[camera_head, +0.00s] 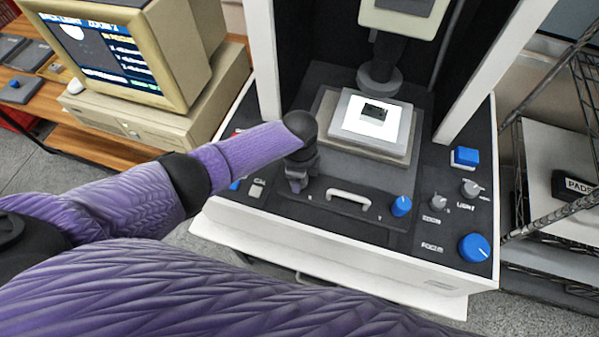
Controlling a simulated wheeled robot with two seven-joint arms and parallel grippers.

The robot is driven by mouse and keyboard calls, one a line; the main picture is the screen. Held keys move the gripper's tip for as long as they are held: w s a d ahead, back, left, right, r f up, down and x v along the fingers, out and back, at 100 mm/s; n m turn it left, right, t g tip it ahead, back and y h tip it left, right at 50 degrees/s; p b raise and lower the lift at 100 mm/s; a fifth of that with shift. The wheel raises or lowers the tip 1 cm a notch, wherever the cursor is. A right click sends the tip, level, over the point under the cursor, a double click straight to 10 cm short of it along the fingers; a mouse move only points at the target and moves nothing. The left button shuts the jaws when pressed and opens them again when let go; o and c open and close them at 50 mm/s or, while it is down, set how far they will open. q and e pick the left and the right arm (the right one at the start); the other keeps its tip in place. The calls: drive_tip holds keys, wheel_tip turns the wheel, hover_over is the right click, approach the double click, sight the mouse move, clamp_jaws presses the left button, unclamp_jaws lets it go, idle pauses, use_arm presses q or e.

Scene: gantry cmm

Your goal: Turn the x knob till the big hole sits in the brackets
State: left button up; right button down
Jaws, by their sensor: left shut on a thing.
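My left gripper (298,182) points down at the left end of the front control panel and is shut on the x knob, which the gripper hides. The blue y knob (402,205) is on the same panel, right of a white handle (348,198). A small dark part (374,112) lies on the bright glass stage (347,122) under the lens. The big hole and the brackets are too small to tell apart there. My right gripper is not in view.
A large blue focus knob (474,248), a grey zoom knob (437,202), a light knob (471,189) and a blue button (465,156) are on the right of the machine. White gantry columns flank the stage. A wire rack (520,160) stands at the right.

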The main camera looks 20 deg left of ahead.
use_arm(q)
drive_tip(key=shift+r, duration=0.1)
idle(0.4)
drive_tip(key=o, duration=1.3)
wheel_tip(320, 180, up, 10)
drive_tip(key=p, duration=0.3)
